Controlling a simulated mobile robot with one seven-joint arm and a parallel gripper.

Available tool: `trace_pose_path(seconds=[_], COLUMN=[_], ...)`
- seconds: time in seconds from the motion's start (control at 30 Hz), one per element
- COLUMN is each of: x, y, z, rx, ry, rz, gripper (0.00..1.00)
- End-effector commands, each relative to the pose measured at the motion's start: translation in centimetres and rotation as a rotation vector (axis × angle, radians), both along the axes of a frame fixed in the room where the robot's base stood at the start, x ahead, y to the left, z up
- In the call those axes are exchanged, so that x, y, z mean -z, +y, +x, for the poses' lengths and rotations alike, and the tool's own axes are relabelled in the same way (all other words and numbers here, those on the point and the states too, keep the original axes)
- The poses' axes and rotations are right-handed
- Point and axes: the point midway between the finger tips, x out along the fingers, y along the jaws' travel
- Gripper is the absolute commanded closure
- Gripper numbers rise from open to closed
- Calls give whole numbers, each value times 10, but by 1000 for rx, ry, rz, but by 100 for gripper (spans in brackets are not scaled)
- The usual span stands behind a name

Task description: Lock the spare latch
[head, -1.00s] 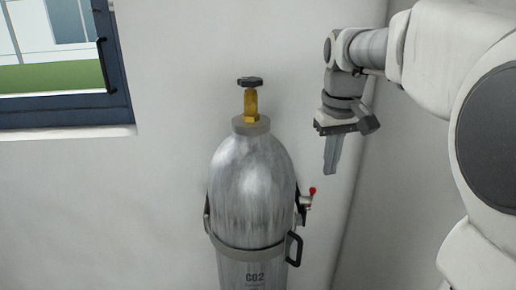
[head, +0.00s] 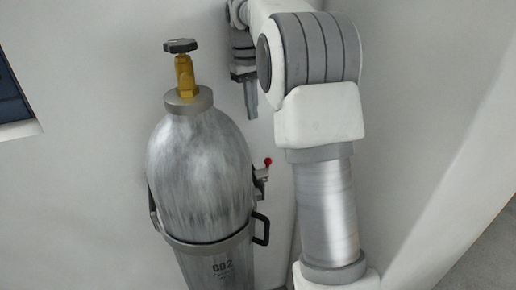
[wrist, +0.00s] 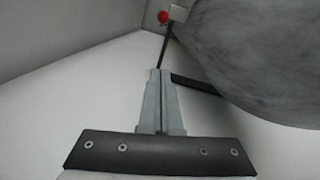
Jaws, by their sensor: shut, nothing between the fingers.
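The latch (head: 261,173) is a small light metal piece with a red-knobbed lever, on the right side of a grey CO2 cylinder (head: 200,180). In the wrist view the red knob (wrist: 163,17) and the pale latch body (wrist: 178,13) show at the top, beside the cylinder (wrist: 265,60). My gripper (head: 252,114) is shut and empty, pointing down above the latch in the head view. In the wrist view its fingers (wrist: 158,75) are together, below the knob in the picture. I cannot tell how far apart they are in depth.
A black handle (head: 261,229) sticks out from the cylinder's band below the latch. A brass valve with a black handwheel (head: 180,46) tops the cylinder. White walls stand behind and to the right; a dark window frame (head: 14,98) is at the far left.

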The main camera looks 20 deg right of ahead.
Motion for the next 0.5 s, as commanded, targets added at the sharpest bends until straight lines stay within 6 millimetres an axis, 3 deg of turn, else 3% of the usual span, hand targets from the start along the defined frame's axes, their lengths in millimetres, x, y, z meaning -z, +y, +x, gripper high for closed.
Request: trace_pose_path(seconds=[0.37, 0.5], x=[2, 13], y=[0, -1], z=[0, 0], rx=[0, 0], ry=[1, 2], rz=[0, 0], gripper=[100, 100])
